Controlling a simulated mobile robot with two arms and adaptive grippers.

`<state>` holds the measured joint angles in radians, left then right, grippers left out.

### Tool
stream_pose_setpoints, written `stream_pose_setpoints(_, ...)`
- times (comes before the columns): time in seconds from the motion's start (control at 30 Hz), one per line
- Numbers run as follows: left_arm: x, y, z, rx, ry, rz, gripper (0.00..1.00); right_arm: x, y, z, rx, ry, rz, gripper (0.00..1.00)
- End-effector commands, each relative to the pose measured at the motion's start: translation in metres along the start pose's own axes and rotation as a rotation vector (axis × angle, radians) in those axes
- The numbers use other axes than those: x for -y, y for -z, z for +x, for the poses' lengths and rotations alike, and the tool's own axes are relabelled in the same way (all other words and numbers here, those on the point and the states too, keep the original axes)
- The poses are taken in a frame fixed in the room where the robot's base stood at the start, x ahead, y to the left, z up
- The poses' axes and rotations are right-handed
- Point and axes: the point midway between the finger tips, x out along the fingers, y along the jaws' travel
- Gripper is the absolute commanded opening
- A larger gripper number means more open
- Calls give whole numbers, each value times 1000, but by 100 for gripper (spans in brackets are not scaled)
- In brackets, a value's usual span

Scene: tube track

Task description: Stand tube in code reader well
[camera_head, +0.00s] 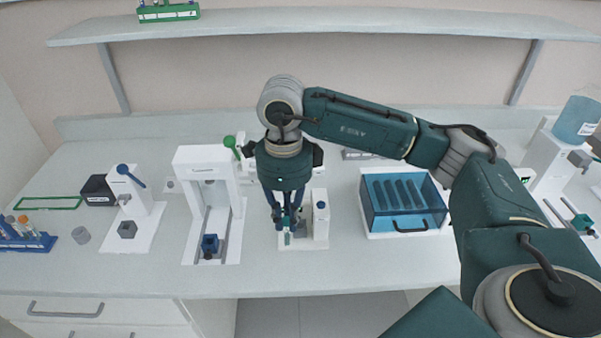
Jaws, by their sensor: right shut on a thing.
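My right gripper (287,222) points straight down in the middle of the counter and is shut on a tube (287,224). Only a little of the tube shows between the dark fingers. A small white device (319,226) with a dark blue knob on top stands right at the gripper. It appears to be the code reader; its base plate reaches under the fingertips. The fingers hide the well, so I cannot tell whether the tube's lower end is in it or above it. My left gripper is not in view.
Left of the gripper stands a white frame-shaped machine (204,170) with a small blue holder (210,244). A blue bin (404,203) is to the right. At far left are a tube rack (24,240) and a white press-like device (134,210). The counter's front strip is mostly clear.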

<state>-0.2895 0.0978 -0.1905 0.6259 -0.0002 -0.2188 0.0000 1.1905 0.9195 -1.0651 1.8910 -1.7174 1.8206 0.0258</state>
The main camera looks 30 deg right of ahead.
Motion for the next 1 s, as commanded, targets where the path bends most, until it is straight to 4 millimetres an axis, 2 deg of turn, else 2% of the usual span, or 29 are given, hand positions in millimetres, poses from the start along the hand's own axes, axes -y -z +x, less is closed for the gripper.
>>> stream_pose_setpoints(0.03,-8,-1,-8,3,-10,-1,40,10,1,-8,1,1,161,1)
stream_pose_setpoints(0.2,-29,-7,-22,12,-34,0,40,40,6,-18,2,4,747,1)
stream_pose_setpoints(0.4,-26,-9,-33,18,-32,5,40,70,15,-26,5,8,1323,1)
stream_pose_setpoints(0.5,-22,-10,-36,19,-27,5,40,80,18,-28,7,10,1511,1)
stream_pose_setpoints(0.7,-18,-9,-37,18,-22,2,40,88,21,-28,9,11,1678,1)
stream_pose_setpoints(1.0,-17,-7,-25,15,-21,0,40,88,21,-11,9,11,1685,1)
